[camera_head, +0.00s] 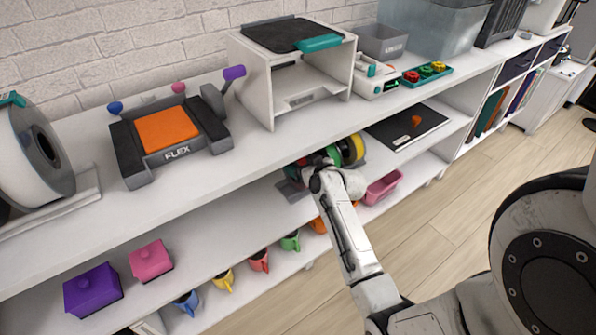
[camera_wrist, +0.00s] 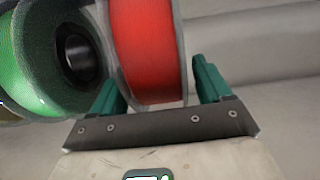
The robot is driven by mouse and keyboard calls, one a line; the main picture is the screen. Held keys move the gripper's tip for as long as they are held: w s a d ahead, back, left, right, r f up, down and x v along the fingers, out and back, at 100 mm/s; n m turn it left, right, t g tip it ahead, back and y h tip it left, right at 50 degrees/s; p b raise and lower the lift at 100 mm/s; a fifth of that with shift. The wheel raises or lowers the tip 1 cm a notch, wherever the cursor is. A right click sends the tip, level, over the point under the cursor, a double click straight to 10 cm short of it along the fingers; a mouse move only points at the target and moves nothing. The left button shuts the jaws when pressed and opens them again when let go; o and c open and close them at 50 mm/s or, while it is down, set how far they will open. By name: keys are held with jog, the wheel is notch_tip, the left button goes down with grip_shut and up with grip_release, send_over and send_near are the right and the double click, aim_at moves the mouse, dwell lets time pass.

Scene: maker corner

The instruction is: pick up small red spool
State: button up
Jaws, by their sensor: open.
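The small red spool (camera_wrist: 147,45) stands upright in the wrist view, a red winding between pale see-through flanges. My gripper (camera_wrist: 157,80) is open, with one green finger on each side of the spool's lower part. The left finger is close to the spool's left flange; a narrow gap shows at the right finger. I cannot tell whether either finger touches it. In the head view my arm reaches to the middle shelf and hides most of this spot, so I cannot make out the red spool clearly there.
A green spool (camera_wrist: 35,60) stands close to the left of the red one. In the head view, a yellow and green spool (camera_head: 352,150) shows beside my wrist. The upper shelf board (camera_head: 225,165) overhangs this spot. A black flat panel (camera_head: 408,127) lies to the right.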

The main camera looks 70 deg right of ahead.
jog(key=shift+x, duration=0.8)
jog(key=shift+c, duration=0.2)
jog(key=c, duration=1.2)
jog(key=shift+c, duration=0.3)
jog(key=shift+r, duration=0.1)
